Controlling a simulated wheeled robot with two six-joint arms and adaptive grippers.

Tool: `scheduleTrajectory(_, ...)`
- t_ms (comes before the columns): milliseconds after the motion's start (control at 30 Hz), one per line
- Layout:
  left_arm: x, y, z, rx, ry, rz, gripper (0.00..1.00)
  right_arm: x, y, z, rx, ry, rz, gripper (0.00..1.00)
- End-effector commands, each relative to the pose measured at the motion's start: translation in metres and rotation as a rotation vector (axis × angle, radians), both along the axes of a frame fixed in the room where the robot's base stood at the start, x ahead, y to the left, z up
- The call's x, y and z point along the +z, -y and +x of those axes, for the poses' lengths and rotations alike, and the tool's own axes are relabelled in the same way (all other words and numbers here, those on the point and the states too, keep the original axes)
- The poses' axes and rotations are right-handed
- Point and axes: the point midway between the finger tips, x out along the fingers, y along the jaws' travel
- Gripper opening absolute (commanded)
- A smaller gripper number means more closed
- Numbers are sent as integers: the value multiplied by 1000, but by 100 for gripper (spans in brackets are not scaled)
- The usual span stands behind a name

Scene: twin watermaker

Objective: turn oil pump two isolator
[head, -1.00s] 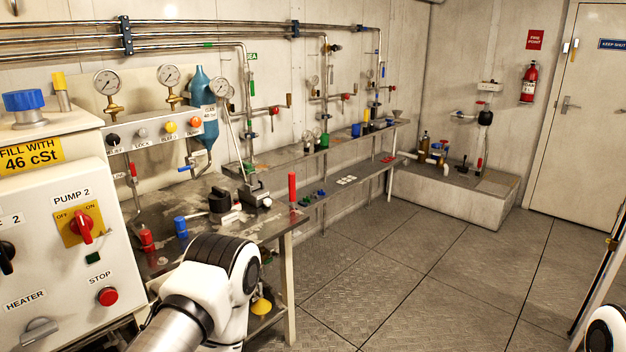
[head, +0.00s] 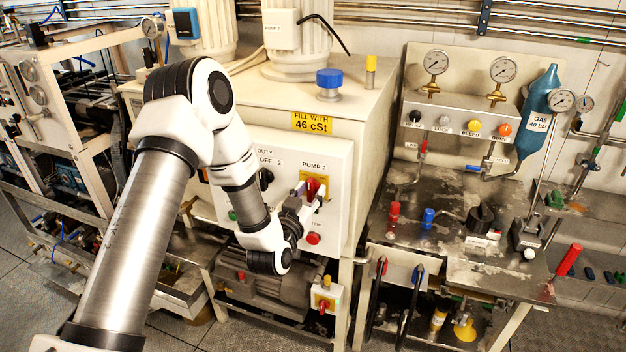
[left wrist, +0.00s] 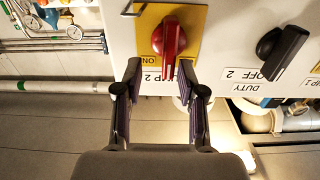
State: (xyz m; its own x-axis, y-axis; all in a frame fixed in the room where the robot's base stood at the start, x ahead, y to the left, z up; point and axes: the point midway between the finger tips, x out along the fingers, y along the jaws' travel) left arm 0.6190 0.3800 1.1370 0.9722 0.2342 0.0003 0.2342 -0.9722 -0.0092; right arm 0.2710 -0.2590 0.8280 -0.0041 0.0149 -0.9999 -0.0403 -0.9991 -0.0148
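The pump two isolator is a red rotary handle (head: 312,188) on a yellow plate on the white control panel, under the PUMP 2 label. In the left wrist view, upside down, the red handle (left wrist: 170,38) points down the picture, with ON readable at its left. My left gripper (head: 300,207) is at the panel in front of the handle and partly hides it. In the left wrist view its two fingers (left wrist: 160,70) are apart, one either side of the handle's near end. I see no clear contact. My right gripper is not in view.
A black DUTY knob (left wrist: 281,50) sits beside the isolator. A red stop button (head: 313,238) is just below the gripper. A steel bench (head: 450,215) with valves and gauges stands to the right.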

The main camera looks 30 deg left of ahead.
Motion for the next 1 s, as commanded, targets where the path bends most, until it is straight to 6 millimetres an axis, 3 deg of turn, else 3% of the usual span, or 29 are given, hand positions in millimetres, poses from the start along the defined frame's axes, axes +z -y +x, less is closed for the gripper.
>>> scheduleTrajectory(133, 2, -4, 17, 0, 0, 1, 40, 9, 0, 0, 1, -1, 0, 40)
scheduleTrajectory(367, -1, -5, 20, -1, -2, -1, 40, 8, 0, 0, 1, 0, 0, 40)
scheduleTrajectory(400, -1, -5, 20, -1, -2, -1, 36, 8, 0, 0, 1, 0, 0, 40)
scheduleTrajectory(500, -1, -5, 20, -1, -2, -1, 1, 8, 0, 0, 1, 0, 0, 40)
scheduleTrajectory(1000, -3, -5, 20, -1, 4, -36, 0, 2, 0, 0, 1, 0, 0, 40)
